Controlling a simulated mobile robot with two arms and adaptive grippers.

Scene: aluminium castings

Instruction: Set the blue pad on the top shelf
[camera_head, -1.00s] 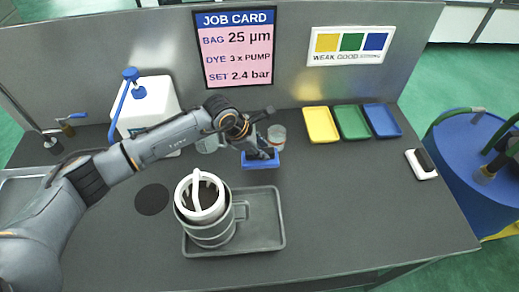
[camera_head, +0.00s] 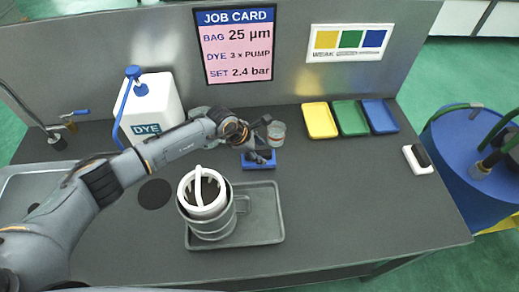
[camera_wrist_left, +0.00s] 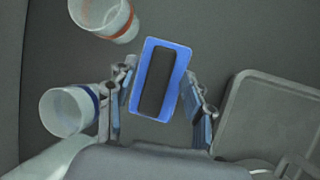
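The blue pad (camera_head: 271,158) lies on the grey bench behind the metal tray. In the left wrist view the blue pad (camera_wrist_left: 153,106) is a blue rectangle with a long dark grip along its middle. My left gripper (camera_head: 258,157) is over it in the head view. In the wrist view the fingers of my left gripper (camera_wrist_left: 160,82) are spread, one on each side of the pad, with a small gap showing on the right. The arm hides part of the pad in the head view. My right gripper is not in view. I see no shelf.
Two cups with coloured bands (camera_wrist_left: 105,16) (camera_wrist_left: 70,110) stand close to my left gripper. The metal tray (camera_head: 265,225) holds a metal jug (camera_head: 212,228) with a white-rimmed insert. Yellow, green and blue trays (camera_head: 320,121) and a white pad (camera_head: 412,157) lie to the right.

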